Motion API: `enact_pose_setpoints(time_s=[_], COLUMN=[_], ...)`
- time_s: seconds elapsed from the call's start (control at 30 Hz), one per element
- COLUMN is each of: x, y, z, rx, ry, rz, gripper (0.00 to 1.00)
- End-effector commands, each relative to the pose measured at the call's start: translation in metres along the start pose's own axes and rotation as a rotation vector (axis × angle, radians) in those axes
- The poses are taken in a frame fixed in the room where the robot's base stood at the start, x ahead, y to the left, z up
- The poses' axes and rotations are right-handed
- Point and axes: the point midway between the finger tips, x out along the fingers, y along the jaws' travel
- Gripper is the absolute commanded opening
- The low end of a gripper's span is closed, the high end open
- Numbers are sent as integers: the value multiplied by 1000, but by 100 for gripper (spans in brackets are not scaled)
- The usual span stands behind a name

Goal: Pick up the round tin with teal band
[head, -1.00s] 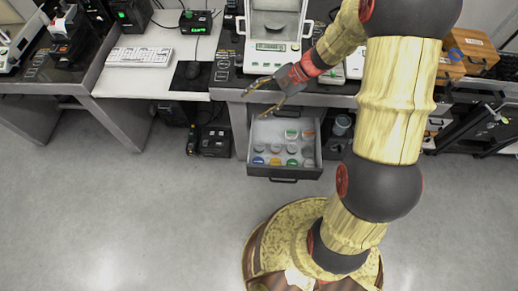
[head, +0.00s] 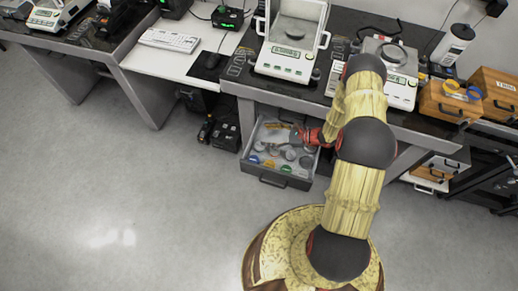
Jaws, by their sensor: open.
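Several small round tins sit in the open drawer (head: 247,146). In its front row I see a tin with a yellow band (head: 254,160), one with a blue band (head: 270,163) and one with a green band (head: 286,168). Grey-looking tins (head: 290,154) are behind them. I cannot tell which tin has the teal band; the tins are small and my gripper covers part of the drawer. My gripper (head: 280,130) is open and reaches in from the right over the back of the drawer, holding nothing that I can see.
The dark counter above the drawer holds a boxed balance (head: 288,55) and another scale (head: 400,90). Wooden drawer boxes (head: 450,104) stand to the right. A keyboard (head: 169,39) lies on the white desk at left. The floor in front is clear.

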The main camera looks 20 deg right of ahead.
Motion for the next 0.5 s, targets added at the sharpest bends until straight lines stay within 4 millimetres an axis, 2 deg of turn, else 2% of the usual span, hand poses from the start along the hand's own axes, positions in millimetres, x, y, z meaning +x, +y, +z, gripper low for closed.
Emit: enact_pose_setpoints(time_s=[0.03,0.2,0.33,0.5], x=[2,6,7,19], y=[6,16,20,21], z=[-18,-67,-86,-92], rx=[41,149,192,202], ry=[0,1,3,3], rz=[-24,-107,-144,-152], gripper=[60,60,60,60])
